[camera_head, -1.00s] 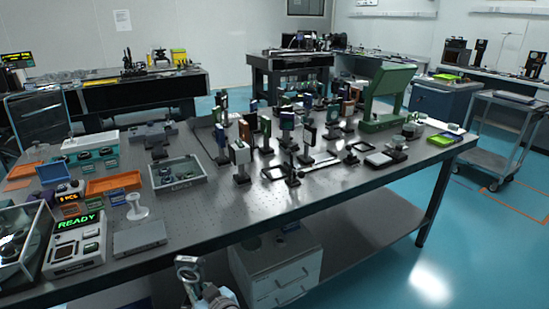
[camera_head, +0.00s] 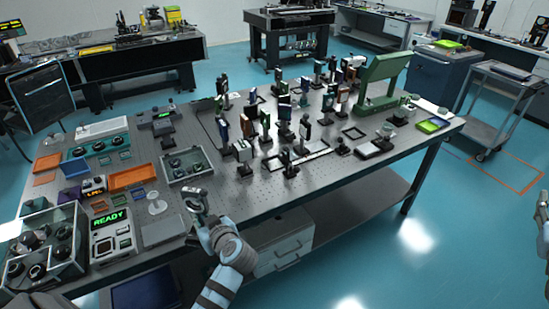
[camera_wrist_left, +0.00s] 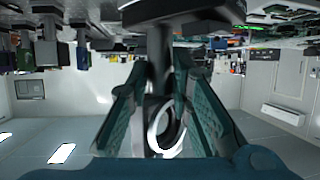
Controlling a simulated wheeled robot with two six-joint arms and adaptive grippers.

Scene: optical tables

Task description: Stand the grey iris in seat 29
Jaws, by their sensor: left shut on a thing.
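My left gripper (camera_head: 200,212) is at the table's front edge in the head view. It is shut on the grey iris (camera_head: 191,201), a small ring-shaped mount. In the left wrist view the iris shows as a ring (camera_wrist_left: 166,132) between the two green finger pads (camera_wrist_left: 124,112), with a dark post running from it. The optical table (camera_head: 240,205) has several posts with optics standing in its middle. I cannot read any seat number, so seat 29 cannot be told.
A grey tray (camera_head: 208,170) with dark parts and a white spool-like stand (camera_head: 157,205) are left of my gripper. A box showing READY (camera_head: 112,238) stands further left. A green arch-shaped stand (camera_head: 385,80) is at the back right. The table's front middle is clear.

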